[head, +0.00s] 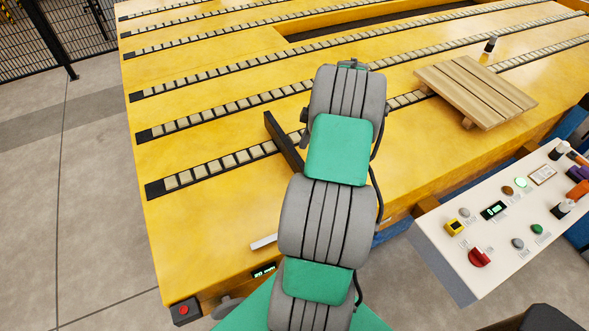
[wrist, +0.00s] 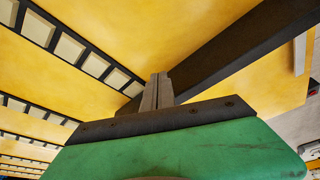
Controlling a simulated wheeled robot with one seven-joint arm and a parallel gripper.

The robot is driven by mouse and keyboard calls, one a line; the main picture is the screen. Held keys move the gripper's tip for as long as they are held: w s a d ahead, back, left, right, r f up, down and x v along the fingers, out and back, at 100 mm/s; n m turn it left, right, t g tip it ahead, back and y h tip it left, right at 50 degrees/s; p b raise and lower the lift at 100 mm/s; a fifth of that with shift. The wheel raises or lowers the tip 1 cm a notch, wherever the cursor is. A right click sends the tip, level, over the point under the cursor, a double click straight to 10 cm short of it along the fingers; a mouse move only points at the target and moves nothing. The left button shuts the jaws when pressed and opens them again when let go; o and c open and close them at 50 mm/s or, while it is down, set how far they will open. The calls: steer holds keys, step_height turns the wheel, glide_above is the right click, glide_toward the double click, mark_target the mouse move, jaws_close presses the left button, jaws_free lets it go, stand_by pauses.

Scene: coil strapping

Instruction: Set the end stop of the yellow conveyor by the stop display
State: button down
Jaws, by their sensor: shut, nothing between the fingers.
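The yellow conveyor (head: 215,210) fills the middle of the head view, with several roller strips along it. A dark bar, which looks like the end stop (head: 283,142), lies across the near strips, partly hidden by my arm. It also runs diagonally through the wrist view (wrist: 225,52). The stop display (head: 264,271) glows green on the conveyor's front edge; its digits are too small to read. My gripper (wrist: 157,80) is shut and empty, its fingers together beside the bar's near side. I cannot tell if they touch it. My arm hides the gripper in the head view.
A white strip (head: 264,242) lies on the conveyor near the display. A red button box (head: 184,311) is at the front corner. A wooden pallet (head: 476,91) and a bottle (head: 488,50) stand at the right. A control panel (head: 500,235) is at the lower right.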

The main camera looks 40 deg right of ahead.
steer(key=shift+d, duration=0.1)
stand_by(0.5)
steer(key=shift+s+d, duration=0.3)
steer(key=shift+d, duration=0.6)
step_height(320, 180, up, 7)
steer(key=p, duration=0.3)
steer(key=shift+p, duration=0.4)
